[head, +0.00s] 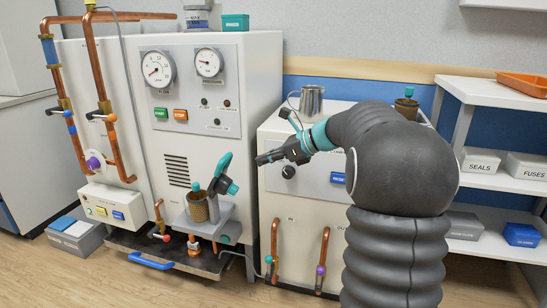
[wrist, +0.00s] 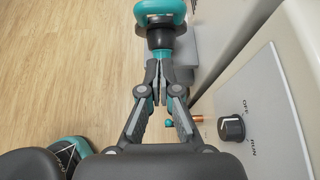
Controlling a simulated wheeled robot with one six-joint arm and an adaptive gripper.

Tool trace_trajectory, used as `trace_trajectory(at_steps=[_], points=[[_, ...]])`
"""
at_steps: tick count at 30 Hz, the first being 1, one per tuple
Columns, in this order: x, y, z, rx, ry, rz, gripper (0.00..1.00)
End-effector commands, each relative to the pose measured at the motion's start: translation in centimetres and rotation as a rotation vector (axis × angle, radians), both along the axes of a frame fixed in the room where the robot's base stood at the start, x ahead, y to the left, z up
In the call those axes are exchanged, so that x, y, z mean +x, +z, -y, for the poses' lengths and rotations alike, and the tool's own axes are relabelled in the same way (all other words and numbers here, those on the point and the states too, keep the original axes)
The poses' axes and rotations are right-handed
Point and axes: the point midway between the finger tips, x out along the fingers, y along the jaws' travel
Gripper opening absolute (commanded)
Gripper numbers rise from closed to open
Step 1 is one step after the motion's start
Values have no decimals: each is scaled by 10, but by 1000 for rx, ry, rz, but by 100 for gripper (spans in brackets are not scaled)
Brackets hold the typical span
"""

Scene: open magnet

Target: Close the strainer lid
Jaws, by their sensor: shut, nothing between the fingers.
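The strainer (head: 214,219) stands on the grey bracket low on the front of the white cabinet. Its lid (head: 226,173), dark with teal parts, is swung up and leans to the upper right. A brown mesh basket (head: 197,208) with a teal knob shows beside it. My gripper (head: 261,159) is shut and empty, to the right of the lid and slightly higher in the head view, apparently apart from it. In the wrist view, a teal and black part (wrist: 160,35), apparently the lid, lies just beyond my closed fingertips (wrist: 161,78). The exact gap cannot be told.
The control panel with a black OFF/RUN knob (wrist: 231,129) is close on the right in the wrist view. A metal jug (head: 311,100) stands on the right-hand cabinet. Copper pipes (head: 275,250) rise below. A dark drip tray (head: 165,255) lies under the strainer. Wooden floor (wrist: 60,70) is clear to the left.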

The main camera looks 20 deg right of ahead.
Motion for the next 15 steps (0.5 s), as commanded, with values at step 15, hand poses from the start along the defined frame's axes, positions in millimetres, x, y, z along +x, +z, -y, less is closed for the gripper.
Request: trace_trajectory(at_steps=[15], points=[[42, -13, -59, -2, 2, 1, 0]])
